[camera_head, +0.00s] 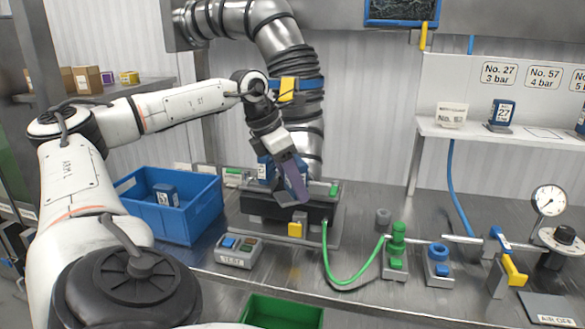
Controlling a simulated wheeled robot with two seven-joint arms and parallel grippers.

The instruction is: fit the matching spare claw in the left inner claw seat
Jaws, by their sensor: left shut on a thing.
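My left gripper (291,180) is at the middle of the view, low over the dark fixture (262,206) on the bench. It is shut on a claw, largely hidden by the gripper's own fingers. A blue piece with a white label (264,168) shows just left of the fingers; I cannot tell whether it is the held claw or one on the fixture. The left inner claw seat is hidden behind the gripper. A blue claw marked 27 (502,113) stands on the right shelf. Another blue labelled piece (166,194) lies in the blue bin (190,222). My right gripper is not in view.
A thick grey jointed column (275,45) hangs behind the fixture. A button box (239,250) stands in front, with a green bin (283,312) below. A green hose (345,279), valves (397,252) and a gauge (548,200) occupy the right bench.

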